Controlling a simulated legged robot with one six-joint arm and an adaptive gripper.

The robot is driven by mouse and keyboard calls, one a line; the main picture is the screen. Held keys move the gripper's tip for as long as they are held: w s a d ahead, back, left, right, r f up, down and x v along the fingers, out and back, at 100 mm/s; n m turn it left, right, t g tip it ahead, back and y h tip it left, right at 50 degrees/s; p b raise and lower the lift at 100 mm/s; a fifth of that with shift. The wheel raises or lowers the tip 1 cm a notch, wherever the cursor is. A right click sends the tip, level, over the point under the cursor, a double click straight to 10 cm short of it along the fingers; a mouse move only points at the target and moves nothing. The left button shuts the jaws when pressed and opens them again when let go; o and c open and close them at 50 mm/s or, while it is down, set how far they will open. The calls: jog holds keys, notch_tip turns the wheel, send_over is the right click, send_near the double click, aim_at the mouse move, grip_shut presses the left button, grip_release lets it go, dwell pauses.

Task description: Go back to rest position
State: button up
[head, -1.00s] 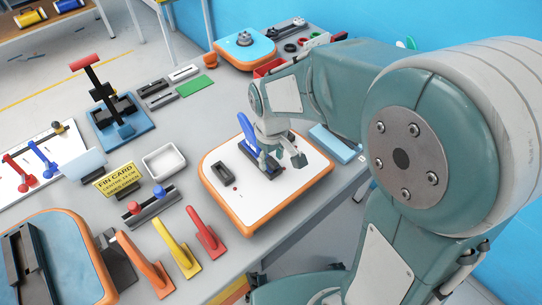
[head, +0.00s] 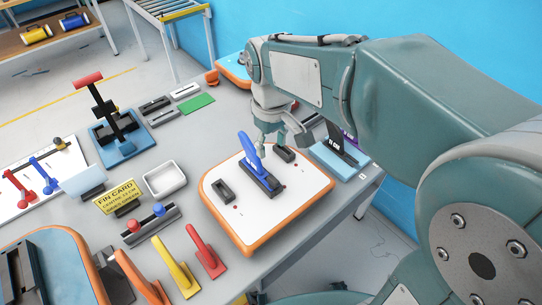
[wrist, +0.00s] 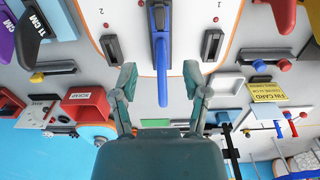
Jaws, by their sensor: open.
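My gripper (head: 283,140) is open and empty, raised above the far edge of the white board with an orange rim (head: 246,225). In the wrist view its two fingers (wrist: 165,88) stand wide apart with nothing held between them. A blue fin (head: 250,152) stands upright in the middle black slot of the board. Two other black slots (head: 223,190) on the board look empty. My arm hides part of the table's far right side.
Red, yellow and orange fins (head: 176,265) stand at the table's front. A yellow fin card (head: 117,197), a white tray (head: 164,179) and a press with a red handle (head: 112,125) are at the left. A dark fin (head: 343,147) stands on a light blue block at right.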

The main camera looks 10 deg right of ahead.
jog(key=s+d+r+m+t, duration=0.3)
jog(key=s+d+m+t, duration=0.2)
jog(key=s+d, duration=0.6)
jog(key=shift+s+m+t, duration=0.3)
jog(key=shift+s+m, duration=0.6)
jog(key=shift+s, duration=0.2)
